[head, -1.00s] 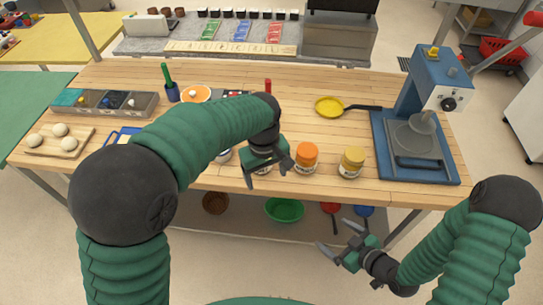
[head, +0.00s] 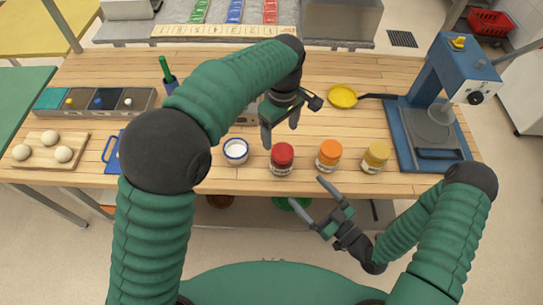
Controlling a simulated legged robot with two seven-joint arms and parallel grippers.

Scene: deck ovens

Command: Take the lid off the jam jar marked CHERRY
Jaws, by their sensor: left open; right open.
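Several jars stand in a row near the front edge of the wooden table: one with a red lid (head: 281,152), one with an orange lid (head: 328,149) and one with a yellow lid (head: 377,152). A blue-rimmed white jar or cup (head: 236,152) stands at the row's left. The jar labels are too small to read, so I cannot tell which says CHERRY. My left gripper (head: 280,134) is open and empty above and just behind the red-lidded jar. My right gripper (head: 308,189) is open and empty in front of the table edge, below the red and orange jars.
A blue press (head: 405,135) stands at the right, with a yellow pan (head: 343,96) behind the jars. A board with eggs (head: 76,138) and a divided tray (head: 140,115) lie at the left. Bare tabletop lies between the jars and the pan.

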